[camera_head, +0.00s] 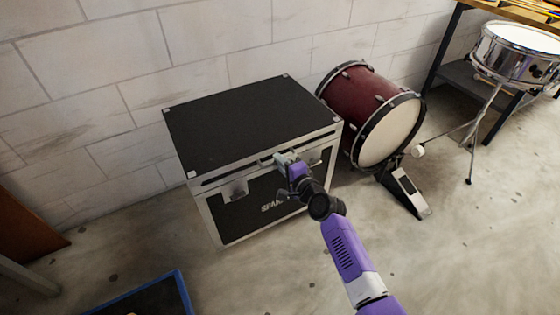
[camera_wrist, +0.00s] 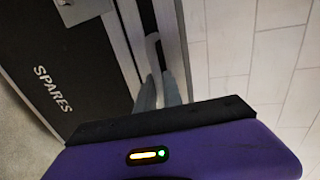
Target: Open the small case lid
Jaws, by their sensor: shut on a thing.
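A black case (camera_head: 225,165) with silver metal edges stands on the floor against the wall, with lettering on its front. Its black lid (camera_head: 250,120) lies flat and looks closed. My gripper (camera_head: 284,160) is at the front upper edge of the case, near the middle, at the handle on the lid's edge. In the wrist view the gripper fingers (camera_wrist: 158,92) meet at a curved light handle (camera_wrist: 153,50) and are shut on it. The front panel (camera_wrist: 60,80) reads "SPARES" there. My wrist hides part of the case front.
A red bass drum (camera_head: 362,105) with a pedal (camera_head: 405,190) stands close to the case's right side. A snare drum (camera_head: 515,55) on a stand is at the far right. A blue-edged tray (camera_head: 183,290) lies at the bottom left.

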